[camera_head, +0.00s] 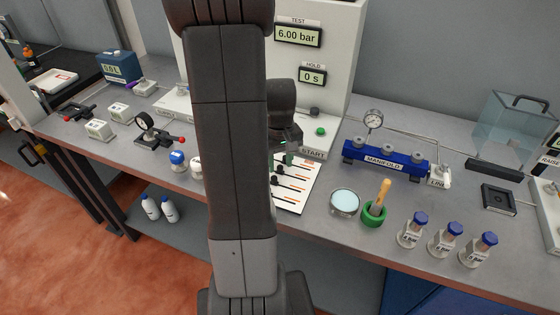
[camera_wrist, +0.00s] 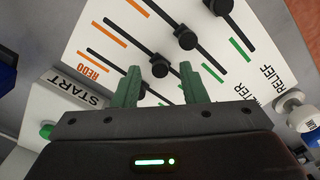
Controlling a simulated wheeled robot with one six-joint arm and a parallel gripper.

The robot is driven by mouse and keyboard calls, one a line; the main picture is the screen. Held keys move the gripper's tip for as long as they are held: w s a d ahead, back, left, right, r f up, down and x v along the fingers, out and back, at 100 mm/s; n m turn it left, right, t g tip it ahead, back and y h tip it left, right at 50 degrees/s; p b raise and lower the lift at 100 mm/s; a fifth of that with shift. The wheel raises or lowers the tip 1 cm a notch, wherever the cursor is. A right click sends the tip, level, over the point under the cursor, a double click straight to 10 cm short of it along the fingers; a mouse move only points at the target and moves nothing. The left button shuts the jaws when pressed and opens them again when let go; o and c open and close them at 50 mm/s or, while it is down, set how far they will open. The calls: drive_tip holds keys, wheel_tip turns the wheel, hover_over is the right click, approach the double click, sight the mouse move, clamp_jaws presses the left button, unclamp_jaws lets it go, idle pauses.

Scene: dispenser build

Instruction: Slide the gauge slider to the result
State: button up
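The white slider panel (camera_head: 300,181) lies on the bench, partly hidden by my arm in the head view. In the wrist view, the panel (camera_wrist: 110,20) has several dark slots with orange ends at left and green ends at right. Black knobs show at the top (camera_wrist: 220,6), middle (camera_wrist: 186,38) and nearest my gripper (camera_wrist: 160,66). My gripper (camera_wrist: 159,72) is open, its two green fingers apart. The nearest knob appears between the fingertips; I cannot tell whether they touch it. REDO and RELIEF labels are readable; which slider is the gauge one is unclear.
The tester behind reads 6.00 bar (camera_head: 298,35) and 0 s (camera_head: 313,77). A START plate (camera_wrist: 75,86) and green button (camera_wrist: 46,131) lie beside the panel. A blue manifold (camera_head: 385,157), round dish (camera_head: 344,202) and green cup (camera_head: 374,214) stand to the right.

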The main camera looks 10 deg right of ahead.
drive_tip(key=shift+f, duration=0.2)
clamp_jaws()
drive_tip(key=shift+s+d+b, duration=0.1)
drive_tip(key=shift+s+d, duration=0.55)
drive_tip(key=shift+d, duration=0.3)
drive_tip(key=shift+s+d+b, duration=0.15)
drive_tip(key=shift+s+d, duration=0.45)
drive_tip(key=shift+d, duration=0.35)
drive_tip(key=shift+s+d+b, duration=0.1)
drive_tip(key=shift+s+d, duration=0.55)
drive_tip(key=shift+d, duration=0.3)
unclamp_jaws()
drive_tip(key=shift+s+d, duration=0.1)
drive_tip(key=shift+r, duration=0.1)
